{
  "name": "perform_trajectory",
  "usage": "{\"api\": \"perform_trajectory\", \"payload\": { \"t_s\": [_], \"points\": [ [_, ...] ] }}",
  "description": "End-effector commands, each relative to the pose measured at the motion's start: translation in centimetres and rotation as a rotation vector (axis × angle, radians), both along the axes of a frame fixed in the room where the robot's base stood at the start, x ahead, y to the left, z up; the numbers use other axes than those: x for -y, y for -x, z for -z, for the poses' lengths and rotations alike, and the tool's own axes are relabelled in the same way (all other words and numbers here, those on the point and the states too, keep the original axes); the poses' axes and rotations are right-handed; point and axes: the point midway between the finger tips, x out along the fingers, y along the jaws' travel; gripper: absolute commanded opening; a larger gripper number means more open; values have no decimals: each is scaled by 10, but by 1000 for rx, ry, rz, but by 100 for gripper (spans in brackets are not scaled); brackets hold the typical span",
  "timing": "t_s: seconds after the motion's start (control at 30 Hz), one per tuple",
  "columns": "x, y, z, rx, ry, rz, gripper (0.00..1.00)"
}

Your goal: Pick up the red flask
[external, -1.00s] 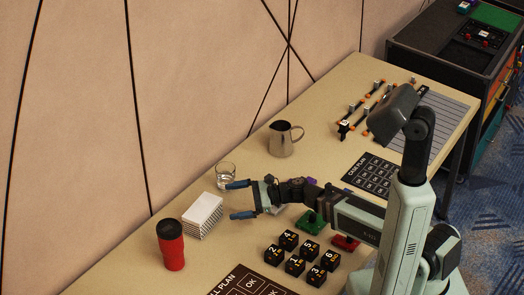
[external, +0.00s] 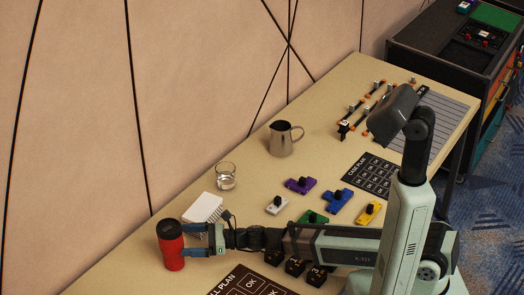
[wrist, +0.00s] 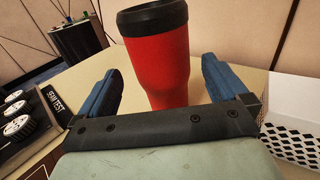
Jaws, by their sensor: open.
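The red flask (external: 171,248) with a black lid stands upright near the left end of the table. In the wrist view the flask (wrist: 158,62) stands between the two blue fingers, a little beyond them. My gripper (external: 191,247) is open, with its fingers reaching left toward the flask. In the wrist view my gripper (wrist: 162,85) shows a visible gap between each finger and the flask. The flask's lower end is hidden behind the gripper body in the wrist view.
A white patterned box (external: 204,208) stands close behind the gripper; it also shows at right in the wrist view (wrist: 290,115). A glass (external: 225,177) and a metal pitcher (external: 283,139) stand farther back. Black number cubes (external: 295,267) lie partly under my arm.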

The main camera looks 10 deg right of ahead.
Motion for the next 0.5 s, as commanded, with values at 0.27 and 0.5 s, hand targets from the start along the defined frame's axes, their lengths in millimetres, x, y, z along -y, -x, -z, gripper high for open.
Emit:
{"api": "perform_trajectory", "payload": {
  "t_s": [0.27, 0.5],
  "points": [
    [-25, -3, 0, 2, -1, -1, 100],
    [-58, -7, 0, 2, 0, -1, 100]
  ]
}}
